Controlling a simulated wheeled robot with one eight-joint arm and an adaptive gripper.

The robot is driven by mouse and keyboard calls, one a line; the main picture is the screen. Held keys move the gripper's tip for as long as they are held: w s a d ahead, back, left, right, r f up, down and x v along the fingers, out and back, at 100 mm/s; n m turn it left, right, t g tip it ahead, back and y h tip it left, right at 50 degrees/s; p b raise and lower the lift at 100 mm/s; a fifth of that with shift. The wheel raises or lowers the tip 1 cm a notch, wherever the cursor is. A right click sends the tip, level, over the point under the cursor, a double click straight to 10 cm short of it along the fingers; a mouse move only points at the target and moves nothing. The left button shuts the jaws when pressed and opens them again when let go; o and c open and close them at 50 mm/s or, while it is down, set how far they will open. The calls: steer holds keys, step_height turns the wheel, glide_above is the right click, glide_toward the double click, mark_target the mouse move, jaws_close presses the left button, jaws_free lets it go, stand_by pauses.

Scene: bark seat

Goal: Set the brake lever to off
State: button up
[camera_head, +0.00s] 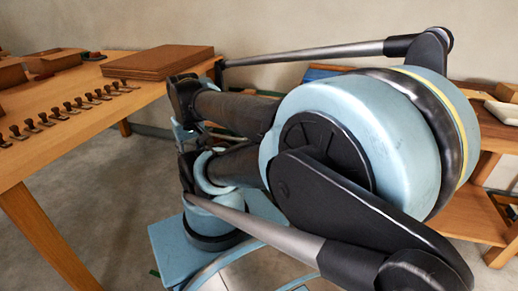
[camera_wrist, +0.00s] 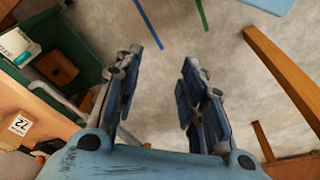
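I cannot make out a brake lever in either view. My gripper (camera_wrist: 158,85) shows in the wrist view with its two dark blue jointed fingers spread wide apart. The gap between them is empty, with grey floor behind. In the head view my large light-blue and black arm fills the middle and right and hides much of what lies behind it. I cannot tell the fingertips there.
A wooden bench (camera_head: 92,122) at the left of the head view carries a brown board (camera_head: 160,61) and a row of small pieces. A wooden stand (camera_head: 470,212) is at the right. A green-sided compartment (camera_wrist: 80,35) is left of my gripper; a wooden beam (camera_wrist: 290,80) is right.

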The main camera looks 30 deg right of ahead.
steer(key=w+d+r+m, duration=0.3)
steer(key=w+d+r, duration=0.25)
steer(key=w, duration=0.45)
steer(key=w+d+f+m+g, duration=0.1)
steer(key=w+d+m, duration=0.1)
steer(key=w+d, duration=0.35)
steer(key=w+d+f+m, duration=0.1)
steer(key=w+d+f, duration=0.1)
steer(key=d, duration=0.6)
steer(key=w+d+f+m+g, duration=0.1)
steer(key=w+d+m, duration=0.1)
steer(key=w+d, duration=0.35)
steer(key=d+f+m, duration=0.1)
steer(key=d+f, duration=0.3)
steer(key=d, duration=0.4)
steer(key=d+f+m, duration=0.1)
steer(key=d+f, duration=0.4)
steer(key=d, duration=0.3)
step_height(320, 180, down, 17)
steer(key=shift+w+r, duration=0.1)
steer(key=shift+r, duration=0.1)
steer(key=shift+d, duration=0.1)
jaws_close()
